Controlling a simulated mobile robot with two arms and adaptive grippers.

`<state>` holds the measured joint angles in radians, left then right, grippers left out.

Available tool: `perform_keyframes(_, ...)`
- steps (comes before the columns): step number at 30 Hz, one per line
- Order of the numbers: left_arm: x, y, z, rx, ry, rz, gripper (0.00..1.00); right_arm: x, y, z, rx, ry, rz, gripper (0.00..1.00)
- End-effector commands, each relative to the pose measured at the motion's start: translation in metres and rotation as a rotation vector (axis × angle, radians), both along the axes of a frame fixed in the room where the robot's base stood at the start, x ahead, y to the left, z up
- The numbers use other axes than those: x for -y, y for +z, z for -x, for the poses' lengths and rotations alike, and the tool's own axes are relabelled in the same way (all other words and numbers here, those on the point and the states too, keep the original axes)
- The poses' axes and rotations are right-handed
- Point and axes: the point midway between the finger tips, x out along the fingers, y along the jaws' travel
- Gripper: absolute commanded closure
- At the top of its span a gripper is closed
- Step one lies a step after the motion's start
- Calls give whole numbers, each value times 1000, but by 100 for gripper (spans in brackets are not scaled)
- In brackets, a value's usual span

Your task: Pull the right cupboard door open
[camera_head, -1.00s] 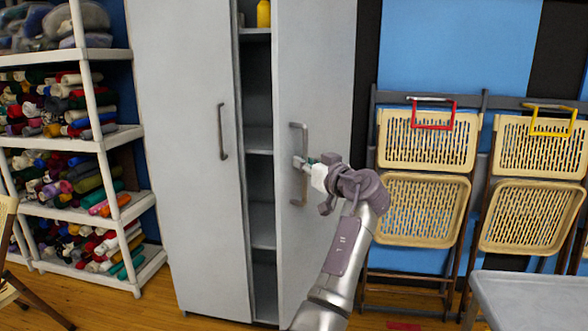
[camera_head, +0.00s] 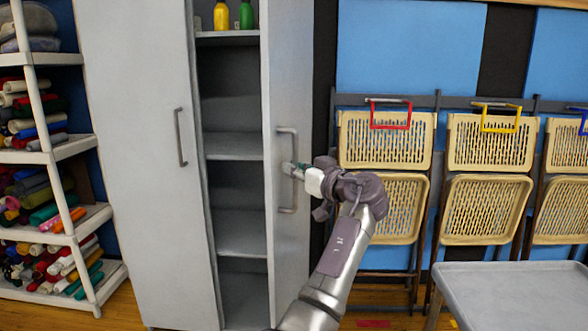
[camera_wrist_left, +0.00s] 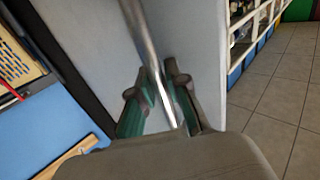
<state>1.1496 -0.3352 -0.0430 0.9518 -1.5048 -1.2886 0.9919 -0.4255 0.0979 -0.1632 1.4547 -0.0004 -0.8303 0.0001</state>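The grey cupboard's right door (camera_head: 290,90) stands ajar, swung outward to the right, with shelves showing in the gap. Its bar handle (camera_head: 287,131) is upright on the door front. My left gripper (camera_head: 296,170) is at the middle of this handle. In the left wrist view, the bar (camera_wrist_left: 150,50) of the handle runs between the green-padded fingers of my left gripper (camera_wrist_left: 160,100), which are shut on it. The left door (camera_head: 140,160) is closed. My right gripper is not in view.
A yellow bottle (camera_head: 221,16) and a green bottle (camera_head: 246,15) stand on the cupboard's upper shelf. Folding chairs (camera_head: 385,140) hang or lean at the wall to the right. A grey table (camera_head: 510,290) stands front right. A fabric shelf rack (camera_head: 78,147) is left.

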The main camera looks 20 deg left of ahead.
Motion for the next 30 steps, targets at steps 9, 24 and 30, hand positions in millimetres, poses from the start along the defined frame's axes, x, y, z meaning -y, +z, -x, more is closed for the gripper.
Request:
perform_keyframes(9,0,0,0,0,1,1,61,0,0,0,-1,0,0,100)
perform_keyframes(24,0,62,0,5,1,2,61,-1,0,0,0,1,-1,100)
perform_keyframes(30,0,94,0,6,0,-3,61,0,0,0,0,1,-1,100)
